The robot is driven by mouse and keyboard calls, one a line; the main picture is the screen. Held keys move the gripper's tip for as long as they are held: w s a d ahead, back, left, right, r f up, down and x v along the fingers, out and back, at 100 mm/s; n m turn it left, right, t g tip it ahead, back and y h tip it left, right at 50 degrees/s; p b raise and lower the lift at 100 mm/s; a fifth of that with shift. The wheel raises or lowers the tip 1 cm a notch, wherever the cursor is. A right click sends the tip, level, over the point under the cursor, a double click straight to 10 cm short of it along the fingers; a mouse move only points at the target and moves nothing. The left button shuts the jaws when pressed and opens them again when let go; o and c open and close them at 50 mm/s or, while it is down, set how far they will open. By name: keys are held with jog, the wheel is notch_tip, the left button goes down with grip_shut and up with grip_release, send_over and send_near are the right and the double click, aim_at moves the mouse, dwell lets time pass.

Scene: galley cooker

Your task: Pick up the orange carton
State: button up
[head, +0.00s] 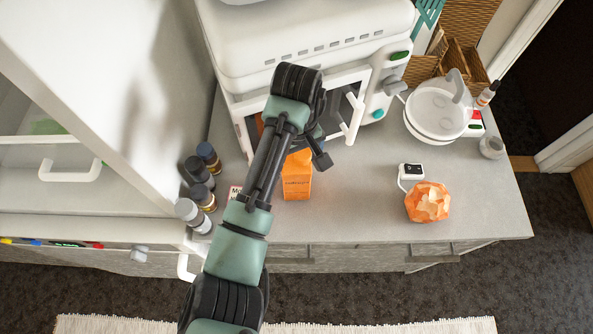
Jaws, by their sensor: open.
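The orange carton (297,182) stands on the grey counter in front of the white appliance. My gripper (308,147) is over the top of the carton, open, and mostly hidden by my own wrist. One dark finger part shows just right of the carton's upper edge. I cannot tell whether the fingers touch the carton or are around it.
Several dark-capped jars (200,193) and a white-lidded one stand to the left. The white appliance (310,45) is close behind. Counter between carton and faceted object is clear.

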jog(key=shift+f, duration=0.75)
grip_shut()
